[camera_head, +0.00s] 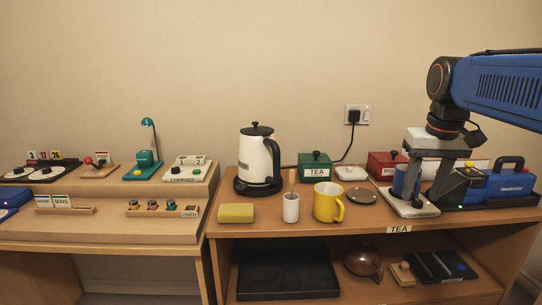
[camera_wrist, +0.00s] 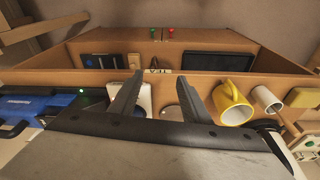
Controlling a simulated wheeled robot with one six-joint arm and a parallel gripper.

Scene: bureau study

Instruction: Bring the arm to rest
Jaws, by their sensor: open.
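My gripper (camera_head: 424,192) points down over the right part of the tea shelf, its two fingers apart. In the wrist view the open fingers (camera_wrist: 160,76) have nothing held between them. A blue mug (camera_head: 404,181) stands on a white pad (camera_head: 412,207), close beside the left finger in the head view; whether they touch I cannot tell. The pad also shows in the wrist view (camera_wrist: 145,98), partly behind a finger. My blue arm reaches in from the upper right.
Left of the gripper are a round lid (camera_head: 362,196), yellow mug (camera_head: 327,204), white cup (camera_head: 290,209) and kettle (camera_head: 259,160). A blue toolbox (camera_head: 510,183) stands close at right. Red (camera_head: 385,164) and green (camera_head: 314,166) boxes stand behind. The space above the kettle is clear.

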